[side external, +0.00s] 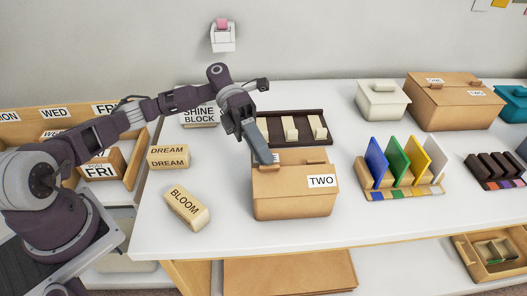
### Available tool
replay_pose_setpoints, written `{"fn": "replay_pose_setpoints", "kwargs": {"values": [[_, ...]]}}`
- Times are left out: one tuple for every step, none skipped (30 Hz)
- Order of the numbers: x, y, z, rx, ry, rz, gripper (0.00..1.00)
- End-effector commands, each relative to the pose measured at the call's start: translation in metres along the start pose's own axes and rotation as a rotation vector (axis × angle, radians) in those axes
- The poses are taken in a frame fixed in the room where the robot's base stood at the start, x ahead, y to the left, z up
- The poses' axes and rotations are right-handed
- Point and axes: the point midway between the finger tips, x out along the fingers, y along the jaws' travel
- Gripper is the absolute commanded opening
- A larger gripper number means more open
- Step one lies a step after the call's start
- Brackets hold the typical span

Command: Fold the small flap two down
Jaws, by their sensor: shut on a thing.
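A small cardboard box (292,202) stands near the front of the white table. A white label TWO (321,181) is at the front right of its top. A tan tab (315,161) sits on the right of the top, and a left tab (267,168) sits at the left. The top looks close to flat; the exact angle of each flap is hard to tell. My gripper (266,157) points down at the left of the top, shut at the left tab. Its fingers hide part of the top and most of another white label (276,157).
A dark tray (262,117) with pale blocks stands just behind the box. A rack of coloured panels (402,190) stands to the right. Wooden blocks BLOOM (187,208) and DREAM (168,157) lie left. A larger two-flap box (455,110) stands at back right.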

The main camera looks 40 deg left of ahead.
Motion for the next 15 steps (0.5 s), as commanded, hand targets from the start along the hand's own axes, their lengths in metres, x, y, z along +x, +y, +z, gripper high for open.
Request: {"fn": "replay_pose_setpoints", "kwargs": {"values": [[0.0,0.0013,0.0003,-0.007,-0.001,-0.016,0.0],[-0.0002,0.0019,0.0003,-0.009,-0.001,-0.023,0.0],[-0.0004,0.0024,0.0003,-0.012,-0.001,-0.031,0.0],[-0.0004,0.0029,0.0004,-0.014,-0.001,-0.037,0.0],[-0.0004,0.0034,0.0004,-0.016,-0.001,-0.041,0.0],[-0.0004,0.004,0.0004,-0.019,-0.001,-0.046,0.0],[-0.0004,0.0043,0.0004,-0.02,-0.001,-0.049,0.0],[-0.0005,0.0045,0.0004,-0.021,-0.001,-0.051,0.0],[-0.0005,0.0048,0.0004,-0.022,0.0,-0.054,0.0],[-0.0006,0.0049,0.0004,-0.023,0.0,-0.055,0.0],[-0.0006,0.0049,0.0004,-0.023,0.0,-0.056,0.0],[-0.0006,0.005,0.0004,-0.023,0.0,-0.056,0.0],[-0.0006,0.005,0.0004,-0.023,0.0,-0.056,0.0],[-0.0006,0.005,0.0004,-0.023,0.0,-0.057,0.0],[-0.0006,0.0049,0.0004,-0.023,0.0,-0.056,0.0]]}}
